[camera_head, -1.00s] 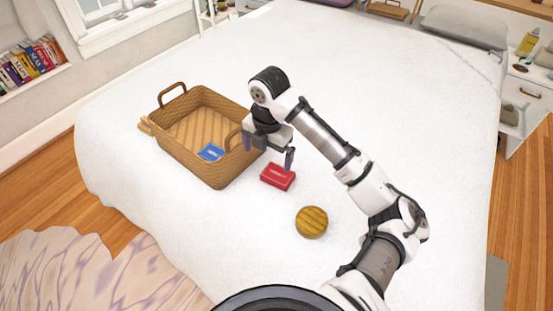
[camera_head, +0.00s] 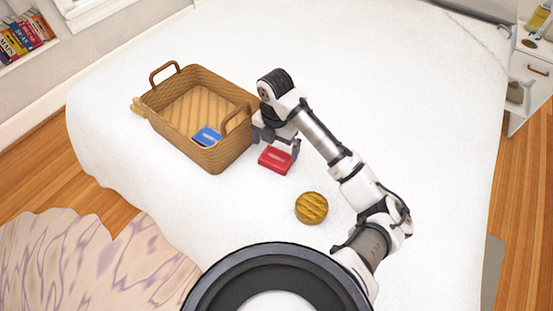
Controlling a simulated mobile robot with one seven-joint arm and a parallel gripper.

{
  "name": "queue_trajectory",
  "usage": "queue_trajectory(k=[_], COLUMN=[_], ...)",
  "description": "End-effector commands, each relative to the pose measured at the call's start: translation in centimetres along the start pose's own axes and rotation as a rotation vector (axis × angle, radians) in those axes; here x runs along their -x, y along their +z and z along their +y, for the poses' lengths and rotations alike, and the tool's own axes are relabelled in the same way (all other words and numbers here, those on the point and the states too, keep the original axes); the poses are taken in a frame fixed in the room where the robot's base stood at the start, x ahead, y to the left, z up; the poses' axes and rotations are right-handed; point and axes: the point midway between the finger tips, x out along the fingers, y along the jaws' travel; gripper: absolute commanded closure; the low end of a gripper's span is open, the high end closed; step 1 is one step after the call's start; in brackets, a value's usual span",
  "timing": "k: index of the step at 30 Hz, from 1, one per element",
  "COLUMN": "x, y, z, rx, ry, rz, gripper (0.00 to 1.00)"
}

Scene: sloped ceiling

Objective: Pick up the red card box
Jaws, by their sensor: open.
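The red card box (camera_head: 275,161) lies flat on the white bed, just right of the wicker basket. My gripper (camera_head: 276,149) is open and points down at the far side of the red box. One finger shows beside the box's upper right edge, and the other is near its upper left. I cannot tell whether the fingers touch the box. The box's far edge is partly hidden by my gripper.
The wicker basket (camera_head: 228,154) with raised handles stands close to my gripper's left; a blue box (camera_head: 207,136) lies inside it. A round yellow-brown object (camera_head: 311,208) lies nearer on the bed (camera_head: 420,100). The bed's right side is clear.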

Motion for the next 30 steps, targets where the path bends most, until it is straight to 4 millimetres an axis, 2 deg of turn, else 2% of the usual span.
queue_trajectory(k=[12,20,30], x=[-4.9,-5.2,-5.1], y=[-0.3,-0.2,-0.2], z=[-0.5,-0.5,-0.5], rx=[-0.001,0.000,0.000], ry=[-0.001,0.000,0.000], rz=[0.002,0.001,0.000], gripper=[0.00,0.01,0.43])
